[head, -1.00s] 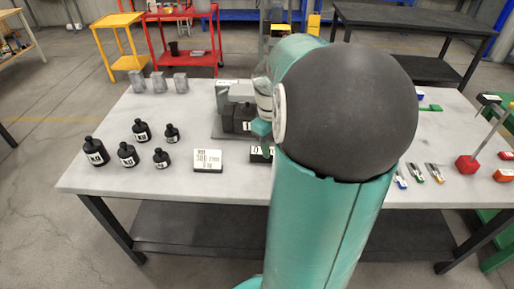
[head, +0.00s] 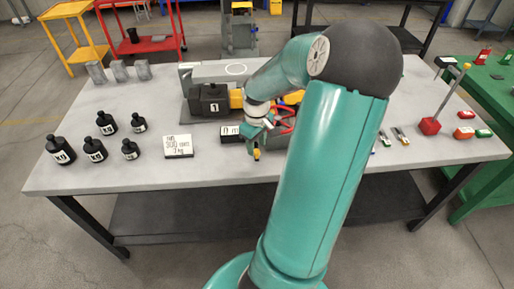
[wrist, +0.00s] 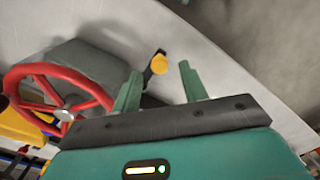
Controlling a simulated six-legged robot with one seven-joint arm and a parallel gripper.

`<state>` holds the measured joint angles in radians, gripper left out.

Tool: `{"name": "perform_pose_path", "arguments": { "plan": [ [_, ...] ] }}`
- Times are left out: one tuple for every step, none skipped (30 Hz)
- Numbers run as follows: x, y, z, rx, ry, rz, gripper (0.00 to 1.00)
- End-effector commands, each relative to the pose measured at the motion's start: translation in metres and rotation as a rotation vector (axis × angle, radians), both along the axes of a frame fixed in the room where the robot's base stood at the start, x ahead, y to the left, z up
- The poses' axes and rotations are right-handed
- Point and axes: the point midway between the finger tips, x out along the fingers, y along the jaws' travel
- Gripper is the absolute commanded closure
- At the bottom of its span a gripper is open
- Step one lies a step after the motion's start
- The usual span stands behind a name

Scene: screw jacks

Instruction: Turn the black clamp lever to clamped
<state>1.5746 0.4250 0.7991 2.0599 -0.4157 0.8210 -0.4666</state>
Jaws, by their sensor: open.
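The black clamp lever (wrist: 148,77) has a yellow-orange knob (wrist: 158,64) at its end and shows in the wrist view beyond my fingers. The knob also appears in the head view (head: 257,155), just below my gripper at the front of the machine. My gripper (wrist: 160,71) is open and empty, with its two green fingers on either side of the knob in the picture. I cannot tell whether they touch it. In the head view my gripper (head: 258,134) hangs at the machine's front, and most of the lever is hidden there.
A red handwheel (wrist: 60,92) is close left of my fingers. The machine has a black block marked 1 (head: 209,103) and a yellow part (head: 236,99). A red-based post (head: 430,125) stands right.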

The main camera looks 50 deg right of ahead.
Motion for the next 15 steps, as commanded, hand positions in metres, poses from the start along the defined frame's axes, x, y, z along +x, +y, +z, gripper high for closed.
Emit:
{"name": "perform_pose_path", "arguments": {
  "plan": [
    [0.0,0.0,-0.008,0.003,0.0,0.0,0.57],
    [0.0,0.0,-0.012,0.002,0.001,0.001,0.57],
    [0.0,0.0,-0.015,0.002,0.001,0.0,0.57],
    [-0.001,0.0,-0.018,0.002,0.001,-0.001,0.57],
    [-0.001,-0.001,-0.02,0.001,0.0,0.0,0.57],
    [-0.001,-0.001,-0.022,0.0,0.0,0.0,0.57],
    [-0.001,-0.001,-0.023,0.0,-0.001,0.0,0.57],
    [-0.001,-0.001,-0.023,0.0,-0.001,0.0,0.57],
    [-0.001,-0.001,-0.024,-0.001,-0.001,-0.001,0.57],
    [-0.001,-0.001,-0.024,-0.001,-0.001,-0.001,0.57],
    [-0.001,-0.001,-0.024,-0.001,-0.001,-0.001,0.57],
    [-0.001,-0.001,-0.024,-0.001,-0.001,-0.001,0.57],
    [-0.001,-0.001,-0.024,-0.001,-0.001,-0.001,0.57],
    [-0.001,-0.001,-0.024,-0.001,-0.001,-0.001,0.57],
    [-0.001,-0.001,-0.024,-0.001,-0.001,-0.001,0.59]
  ]
}}
